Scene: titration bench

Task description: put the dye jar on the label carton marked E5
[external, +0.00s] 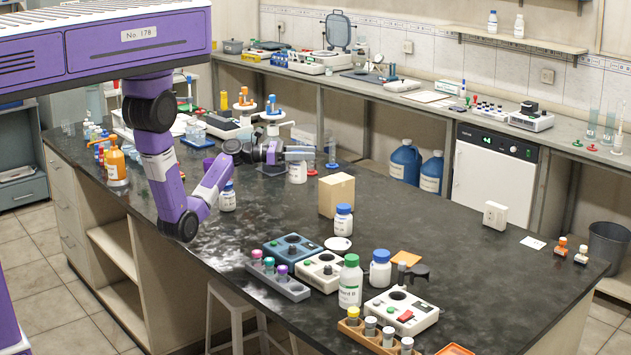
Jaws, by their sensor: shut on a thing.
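My gripper (299,153) reaches in from the left, above the middle of the black bench. It is shut on a white jar (297,174) with a printed label. The gripper covers the jar's top, and its label is too small to read, so I cannot confirm it is the dye jar. I cannot tell whether the jar's base touches the bench. A plain tan carton (334,197) stands to the right and nearer the camera. A small white carton (495,215) stands farther right. I cannot read an E5 mark on either.
Similar blue-capped jars stand at left (228,199), beyond the instruments (344,222) and near the front (380,270). Instruments, a green-capped bottle (350,284) and vial racks (278,279) crowd the front. The bench (440,220) is mostly clear between the tan and white cartons.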

